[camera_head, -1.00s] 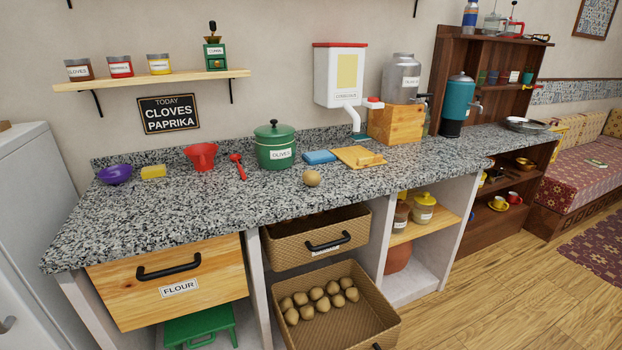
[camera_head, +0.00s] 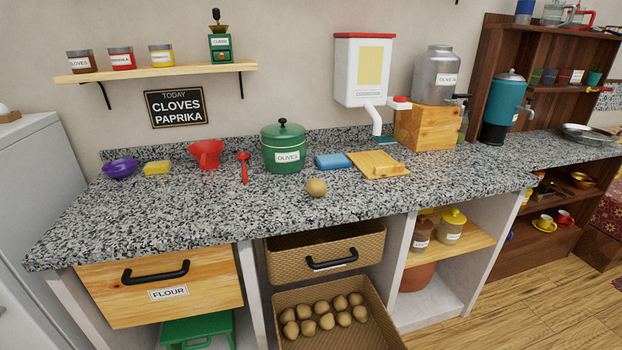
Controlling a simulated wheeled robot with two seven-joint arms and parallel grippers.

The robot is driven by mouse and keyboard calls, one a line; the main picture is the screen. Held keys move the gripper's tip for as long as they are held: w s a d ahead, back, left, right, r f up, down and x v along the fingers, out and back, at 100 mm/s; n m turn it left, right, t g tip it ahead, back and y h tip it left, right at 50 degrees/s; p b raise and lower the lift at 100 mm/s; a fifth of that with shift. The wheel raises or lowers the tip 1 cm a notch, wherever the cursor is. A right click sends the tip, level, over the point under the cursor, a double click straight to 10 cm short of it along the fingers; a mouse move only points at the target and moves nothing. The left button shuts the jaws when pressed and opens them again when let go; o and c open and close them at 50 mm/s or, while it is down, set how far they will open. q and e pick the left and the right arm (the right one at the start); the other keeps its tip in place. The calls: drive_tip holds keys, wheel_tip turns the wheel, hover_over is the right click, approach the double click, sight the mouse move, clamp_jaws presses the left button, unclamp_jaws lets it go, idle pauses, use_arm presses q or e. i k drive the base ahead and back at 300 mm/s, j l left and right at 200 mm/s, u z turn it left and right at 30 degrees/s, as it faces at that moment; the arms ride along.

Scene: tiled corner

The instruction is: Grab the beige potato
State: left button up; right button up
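Several more beige potatoes (camera_head: 325,313) lie in the open lower wicker drawer (camera_head: 382,325) under the counter. The upper wicker drawer (camera_head: 300,262) is partly open, and its contents are mostly hidden. Neither of my grippers shows in the head view.
A green olives pot (camera_head: 284,150), a red funnel (camera_head: 206,153), a blue sponge (camera_head: 332,161) and a wooden board (camera_head: 378,165) stand behind the potato. The flour drawer (camera_head: 215,290) sticks out at the front left. The counter around the potato is clear.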

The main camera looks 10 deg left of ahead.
sight(316, 188)
drive_tip(key=i+l+u, duration=0.45)
drive_tip(key=l, duration=0.45)
drive_tip(key=i+l+u, duration=0.25)
drive_tip(key=l, duration=0.25)
drive_tip(key=i+l+u, duration=0.25)
drive_tip(key=l, duration=0.3)
drive_tip(key=i+l+u, duration=0.2)
drive_tip(key=l, duration=0.35)
drive_tip(key=l+u, duration=0.25)
drive_tip(key=l, duration=0.3)
drive_tip(key=l+u, duration=0.2)
drive_tip(key=l, duration=0.4)
